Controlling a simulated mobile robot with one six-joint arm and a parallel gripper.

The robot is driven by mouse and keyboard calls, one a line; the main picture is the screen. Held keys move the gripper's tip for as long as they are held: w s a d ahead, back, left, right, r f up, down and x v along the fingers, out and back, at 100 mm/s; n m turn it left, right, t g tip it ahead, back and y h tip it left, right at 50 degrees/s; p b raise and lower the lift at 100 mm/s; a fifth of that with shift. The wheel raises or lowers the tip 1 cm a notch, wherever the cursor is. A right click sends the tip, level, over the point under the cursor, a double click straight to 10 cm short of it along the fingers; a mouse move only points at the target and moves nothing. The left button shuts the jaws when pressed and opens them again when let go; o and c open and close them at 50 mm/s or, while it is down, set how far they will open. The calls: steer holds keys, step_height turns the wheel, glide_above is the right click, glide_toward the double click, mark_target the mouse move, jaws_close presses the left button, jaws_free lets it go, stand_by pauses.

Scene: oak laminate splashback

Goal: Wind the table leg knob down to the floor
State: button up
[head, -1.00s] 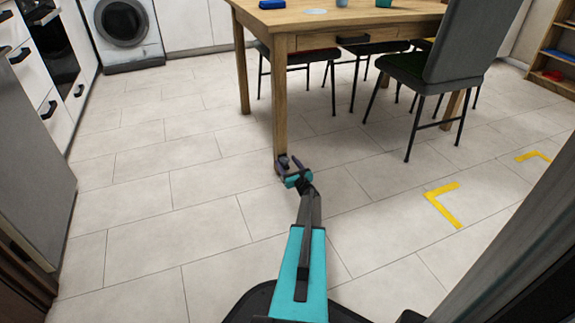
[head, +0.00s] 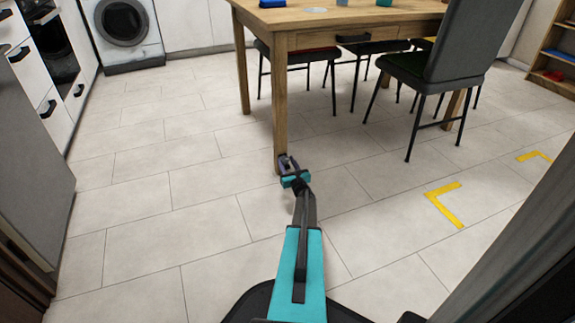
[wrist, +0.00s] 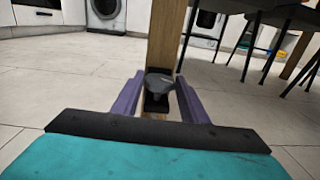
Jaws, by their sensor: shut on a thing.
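The wooden table (head: 300,19) stands ahead of me, and its near leg (head: 280,105) comes down to the tiled floor. My gripper (head: 286,163) is low at the foot of that leg. In the wrist view a dark knob (wrist: 159,84) sits at the leg's lower end, between the two purple fingers of my gripper (wrist: 159,97). The gripper is shut on the knob. The knob's underside and its gap to the floor are hidden in both views.
A grey chair (head: 470,45) stands at the table's right side. Yellow corner marks (head: 443,205) lie on the floor to the right. A washing machine (head: 126,30) is at the back left. The floor left of the leg is clear.

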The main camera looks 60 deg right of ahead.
steer(key=shift+w+r+m+g+h, duration=0.1)
steer(key=shift+r+m+g+h, duration=0.1)
steer(key=shift+m+g+h, duration=0.65)
steer(key=shift+f+m+g+h, duration=0.1)
steer(key=shift+m+g+h, duration=0.15)
steer(key=shift+g+h, duration=0.1)
steer(key=o, duration=1.1)
steer(key=shift+a, duration=0.1)
steer(key=shift+a, duration=0.15)
steer(key=p+v, duration=0.4)
steer(key=v, duration=0.9)
steer(key=shift+s+a+p, duration=0.15)
steer(key=shift+s+p, duration=0.15)
steer(key=shift+p, duration=0.05)
